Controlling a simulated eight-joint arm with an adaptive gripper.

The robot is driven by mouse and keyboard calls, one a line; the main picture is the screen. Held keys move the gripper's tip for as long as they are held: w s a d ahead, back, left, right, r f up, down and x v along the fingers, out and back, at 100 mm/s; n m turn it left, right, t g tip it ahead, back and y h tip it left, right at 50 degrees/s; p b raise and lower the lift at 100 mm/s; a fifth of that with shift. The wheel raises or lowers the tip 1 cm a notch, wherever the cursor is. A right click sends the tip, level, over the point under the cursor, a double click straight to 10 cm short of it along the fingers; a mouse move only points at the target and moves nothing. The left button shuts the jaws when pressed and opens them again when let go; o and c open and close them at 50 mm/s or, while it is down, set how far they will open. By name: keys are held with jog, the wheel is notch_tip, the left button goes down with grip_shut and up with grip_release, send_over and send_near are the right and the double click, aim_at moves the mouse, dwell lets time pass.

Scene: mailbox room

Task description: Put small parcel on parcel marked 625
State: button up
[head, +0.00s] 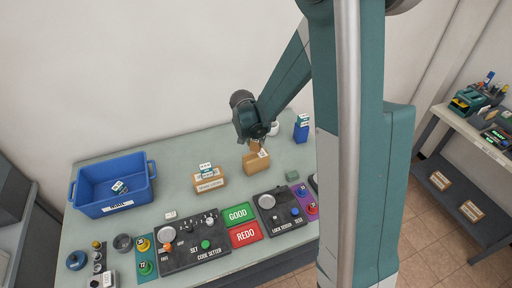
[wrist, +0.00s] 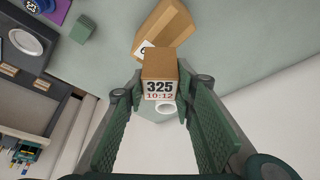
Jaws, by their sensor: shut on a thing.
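My gripper (wrist: 157,105) is shut on a small brown parcel (wrist: 160,75) whose white label reads 325 and 10:12. In the head view my gripper (head: 254,143) is over the back middle of the table, and the held parcel is small and hard to make out there. A larger brown parcel (head: 257,164) stands on the table just below it. In the wrist view this larger parcel (wrist: 168,24) lies beyond the held one, turned at an angle. Its label is mostly hidden, so I cannot read its number. I cannot tell whether the two parcels touch.
Another brown parcel (head: 209,184) with small labelled pieces on it stands left of the larger one. A blue bin (head: 112,188) is at the table's left. A green cube (head: 291,176), a blue box (head: 301,131) and a white cup (head: 273,128) are nearby. Control panels (head: 195,240) line the front.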

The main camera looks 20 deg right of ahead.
aim_at(256, 146)
jog(key=shift+f, duration=0.1)
jog(key=shift+f, duration=2)
jog(key=shift+f, duration=0.15)
jog(key=o, duration=0.9)
jog(key=v, duration=1.2)
jog(key=shift+r, duration=0.3)
